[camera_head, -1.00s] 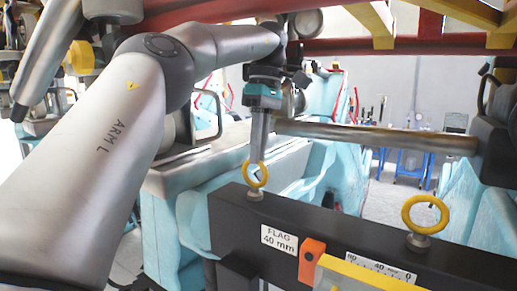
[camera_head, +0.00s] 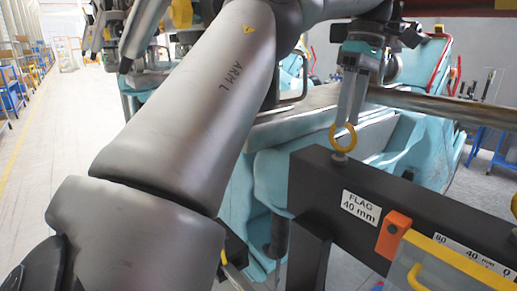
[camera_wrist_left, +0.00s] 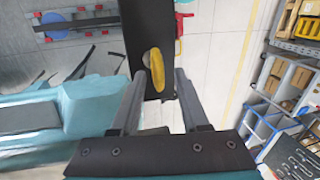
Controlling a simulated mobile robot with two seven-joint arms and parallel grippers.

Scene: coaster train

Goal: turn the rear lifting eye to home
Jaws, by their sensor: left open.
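A yellow lifting eye (camera_head: 342,138) stands upright on a short metal stud at the end of a dark beam (camera_head: 312,176), by the "FLAG 40 mm" label. My left gripper (camera_head: 348,122) points down at this eye, its two fingers open at the ring's upper part. In the left wrist view the eye (camera_wrist_left: 155,69) shows as a narrow yellow oval over the dark beam, between and just beyond the open fingertips (camera_wrist_left: 160,73). Whether a finger touches the ring cannot be told. My right gripper is not in view.
An orange block (camera_head: 393,234) and a yellow-edged clear panel (camera_head: 440,262) sit on the beam's near side, by a scale label. A horizontal metal bar (camera_head: 440,106) runs behind the gripper. Teal machine bodies (camera_head: 285,165) stand close behind. Open floor lies at left.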

